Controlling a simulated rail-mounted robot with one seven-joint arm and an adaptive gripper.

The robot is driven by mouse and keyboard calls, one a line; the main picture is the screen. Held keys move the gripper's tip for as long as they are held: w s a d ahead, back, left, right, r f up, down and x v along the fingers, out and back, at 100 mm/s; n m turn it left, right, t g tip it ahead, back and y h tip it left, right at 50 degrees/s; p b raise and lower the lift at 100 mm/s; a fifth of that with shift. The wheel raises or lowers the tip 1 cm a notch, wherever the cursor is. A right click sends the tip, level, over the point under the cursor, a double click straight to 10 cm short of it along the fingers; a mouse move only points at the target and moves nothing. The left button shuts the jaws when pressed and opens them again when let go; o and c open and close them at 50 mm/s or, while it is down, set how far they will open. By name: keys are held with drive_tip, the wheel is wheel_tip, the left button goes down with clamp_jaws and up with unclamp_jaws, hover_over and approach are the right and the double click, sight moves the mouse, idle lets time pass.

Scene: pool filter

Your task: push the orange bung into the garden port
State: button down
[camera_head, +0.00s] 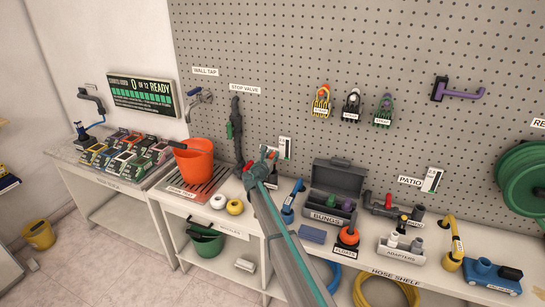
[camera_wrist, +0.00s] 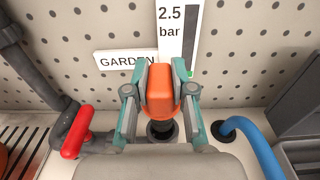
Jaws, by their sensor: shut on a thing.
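My gripper (camera_wrist: 160,72) is shut on the orange bung (camera_wrist: 160,92), with a green-grey finger on each side of it. The bung is upright in the wrist view, in front of the GARDEN label (camera_wrist: 125,60). Below it shows the dark round mouth of the garden port (camera_wrist: 160,131), in line with the bung. The bung hides part of the mouth, so I cannot tell whether its lower end is inside. In the head view my gripper (camera_head: 263,160) is at the back of the bench by the pegboard, and only a little orange shows.
A red valve handle (camera_wrist: 76,132) on grey pipe stands close left of the port. A blue hose (camera_wrist: 248,138) curves close on the right. In the head view, an orange bucket (camera_head: 194,163) stands left and a BUNGS crate (camera_head: 333,192) right.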

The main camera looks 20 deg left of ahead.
drive_tip(key=shift+f+b, duration=2)
drive_tip(key=shift+f, duration=0.8)
drive_tip(key=c, duration=0.9)
unclamp_jaws()
drive_tip(key=shift+s, duration=0.15)
drive_tip(key=shift+s+r, duration=0.2)
drive_tip(key=shift+s, duration=2.15)
drive_tip(key=shift+s, duration=0.1)
